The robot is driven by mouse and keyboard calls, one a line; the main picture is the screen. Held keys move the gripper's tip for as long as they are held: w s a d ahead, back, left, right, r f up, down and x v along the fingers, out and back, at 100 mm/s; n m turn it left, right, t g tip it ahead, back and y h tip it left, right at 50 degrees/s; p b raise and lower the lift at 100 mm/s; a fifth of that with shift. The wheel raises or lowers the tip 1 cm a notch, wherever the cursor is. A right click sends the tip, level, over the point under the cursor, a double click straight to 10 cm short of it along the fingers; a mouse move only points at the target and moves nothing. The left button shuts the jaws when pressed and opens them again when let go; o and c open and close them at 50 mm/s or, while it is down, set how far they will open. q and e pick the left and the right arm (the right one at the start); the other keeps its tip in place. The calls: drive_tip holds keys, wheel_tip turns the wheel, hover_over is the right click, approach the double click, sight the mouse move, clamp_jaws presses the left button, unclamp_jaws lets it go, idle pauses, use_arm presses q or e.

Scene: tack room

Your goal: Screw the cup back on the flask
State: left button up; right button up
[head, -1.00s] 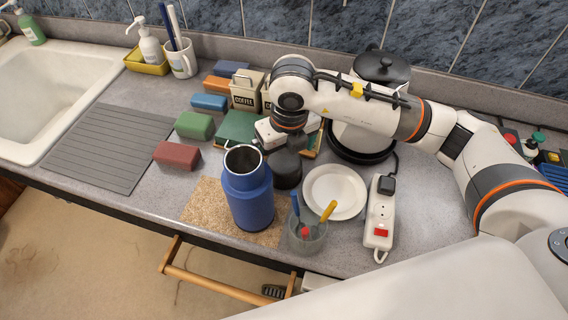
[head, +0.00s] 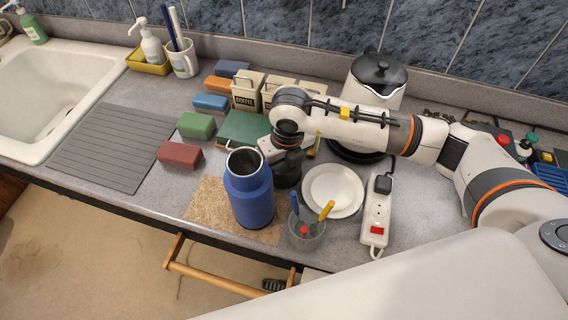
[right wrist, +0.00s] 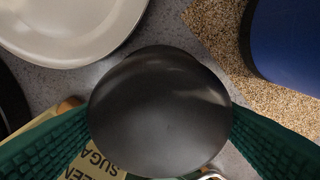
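The blue flask (head: 249,192) stands upright on a cork mat (head: 206,200), its steel mouth uncovered. It also shows at the top right of the right wrist view (right wrist: 292,45). The dark cup (head: 287,173) stands on the counter just right of and behind the flask, partly hidden by my right gripper. My right gripper (head: 282,157) is low over the cup. In the right wrist view the cup's rounded dark top (right wrist: 160,112) lies between the two green finger pads, one each side; the fingers look spread, and firm contact is not clear. My left gripper is not in view.
A white plate (head: 333,191) and a glass with utensils (head: 306,232) stand right of the flask. A power strip (head: 377,215) lies further right. Canisters (head: 246,92), a kettle (head: 377,80) and coloured blocks (head: 180,155) stand around. The ribbed drainer (head: 110,150) is clear.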

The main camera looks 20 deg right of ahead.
drive_tip(key=c, duration=0.4)
drive_tip(key=shift+r, duration=0.1)
wheel_tip(320, 180, up, 9)
drive_tip(key=b, duration=0.3)
drive_tip(key=shift+r, duration=0.45)
